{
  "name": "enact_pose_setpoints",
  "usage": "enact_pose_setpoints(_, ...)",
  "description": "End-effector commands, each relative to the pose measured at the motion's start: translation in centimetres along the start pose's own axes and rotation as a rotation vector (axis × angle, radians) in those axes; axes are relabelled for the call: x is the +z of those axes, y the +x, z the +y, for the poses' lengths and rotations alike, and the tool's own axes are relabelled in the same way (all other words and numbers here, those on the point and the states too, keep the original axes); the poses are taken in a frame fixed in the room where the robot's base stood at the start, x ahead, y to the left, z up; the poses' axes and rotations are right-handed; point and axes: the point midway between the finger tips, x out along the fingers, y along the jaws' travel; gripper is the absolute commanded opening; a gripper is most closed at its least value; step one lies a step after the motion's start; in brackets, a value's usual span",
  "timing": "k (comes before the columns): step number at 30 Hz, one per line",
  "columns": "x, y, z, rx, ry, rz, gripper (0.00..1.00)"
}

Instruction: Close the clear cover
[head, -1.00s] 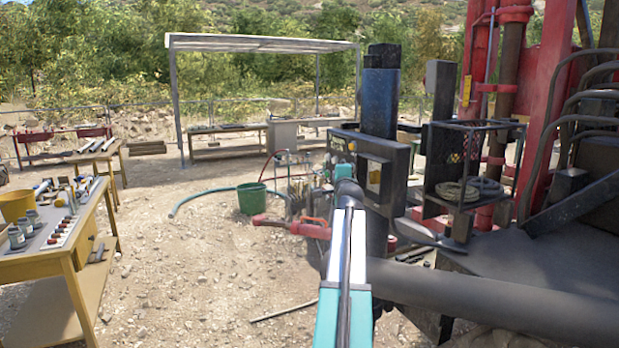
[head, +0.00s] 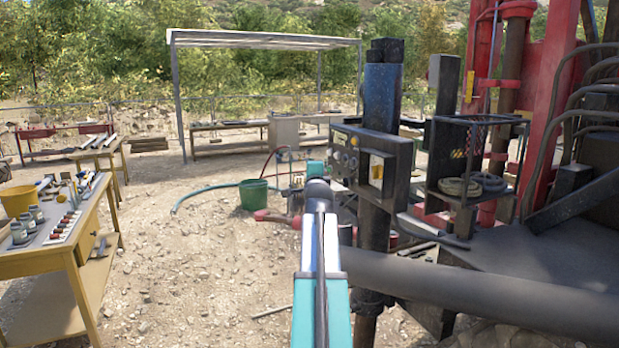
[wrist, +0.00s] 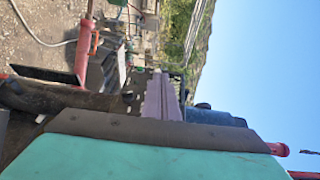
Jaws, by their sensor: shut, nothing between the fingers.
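A dark control box (head: 399,152) stands on a black post in the head view, with knobs on its left face and a small yellow-framed panel (head: 376,171) on its front. I cannot make out a clear cover on it, nor whether one is open. My arm reaches forward from the bottom centre, its far end just left of the box. In the wrist view my gripper (wrist: 163,97) shows as pale, narrow fingers beyond the teal body, shut and empty. In the head view the fingertips are hidden or too small to tell, and I see no contact with the box.
A black mesh basket (head: 432,165) with coiled rope stands right of the box, beside the red rig (head: 548,110). A thick grey pipe (head: 480,290) crosses the lower right. A green bucket (head: 253,195) and a workbench (head: 72,262) stand left. Gravel ground between is mostly clear.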

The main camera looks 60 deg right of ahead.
Motion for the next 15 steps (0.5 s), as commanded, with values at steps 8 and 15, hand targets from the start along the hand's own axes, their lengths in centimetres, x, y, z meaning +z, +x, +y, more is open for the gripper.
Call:
enact_pose_setpoints(8,0.60,-0.29,-0.03,0.000,0.000,0.000,0.00)
enact_pose_setpoints(15,0.70,-0.26,0.09,0.001,-0.001,-0.002,0.00)
